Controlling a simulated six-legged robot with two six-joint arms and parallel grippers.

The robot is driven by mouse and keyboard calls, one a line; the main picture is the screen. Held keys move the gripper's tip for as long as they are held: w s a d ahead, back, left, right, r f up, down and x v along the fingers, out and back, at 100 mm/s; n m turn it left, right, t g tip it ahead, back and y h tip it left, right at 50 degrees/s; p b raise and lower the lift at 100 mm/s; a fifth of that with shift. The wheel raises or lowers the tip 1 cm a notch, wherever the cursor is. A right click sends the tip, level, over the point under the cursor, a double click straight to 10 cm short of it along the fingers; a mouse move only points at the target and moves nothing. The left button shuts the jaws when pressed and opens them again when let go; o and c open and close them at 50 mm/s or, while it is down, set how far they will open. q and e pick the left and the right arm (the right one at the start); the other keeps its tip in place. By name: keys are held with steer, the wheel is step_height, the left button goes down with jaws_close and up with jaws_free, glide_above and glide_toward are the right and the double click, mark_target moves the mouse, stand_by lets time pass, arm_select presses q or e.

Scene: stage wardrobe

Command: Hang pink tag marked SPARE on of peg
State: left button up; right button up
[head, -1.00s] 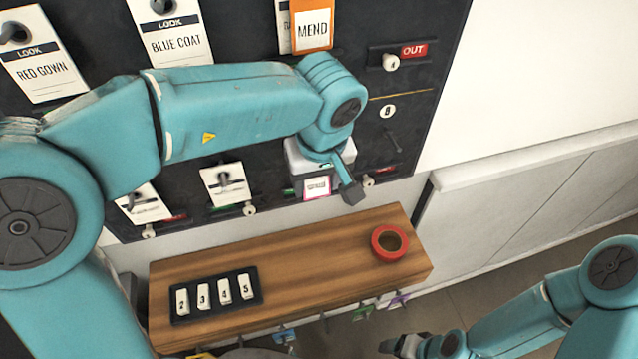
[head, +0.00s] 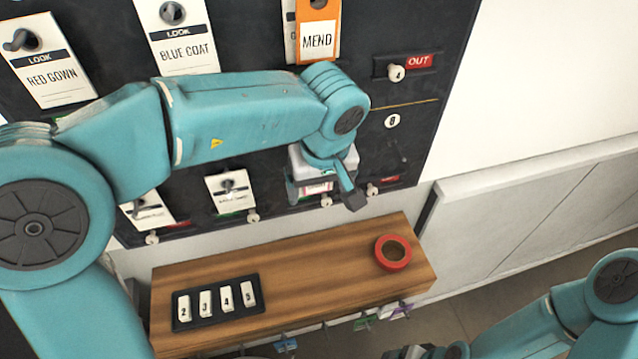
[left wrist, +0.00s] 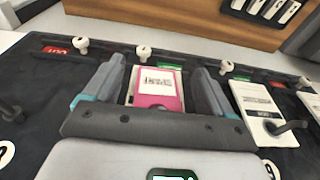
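The pink tag (left wrist: 157,92) has a white label with dark print too blurred to read. In the left wrist view it stands flat-on between my left gripper's (left wrist: 158,75) two fingers, with narrow dark gaps on both sides. Its pink end is nearest the gripper body, which hides what is behind it, so I cannot see a peg through the tag. In the head view the tag (head: 318,188) shows just under my left gripper (head: 322,195), close to the dark board (head: 420,125). The fingers are spread. My right gripper (head: 408,352) is cut by the bottom edge.
White tags hang on pegs beside it, one (head: 230,193) to the left. A white knob (head: 326,202) is just below the pink tag. Below is a wooden shelf (head: 320,270) with a red ring (head: 393,252) and a black numbered tray (head: 215,300).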

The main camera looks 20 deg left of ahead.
arm_select(q)
steer(key=shift+r, duration=0.1)
step_height(320, 180, up, 16)
steer(key=s+d, duration=0.1)
steer(key=s, duration=0.1)
steer(key=shift+s+d, duration=0.25)
steer(key=shift+d, duration=0.15)
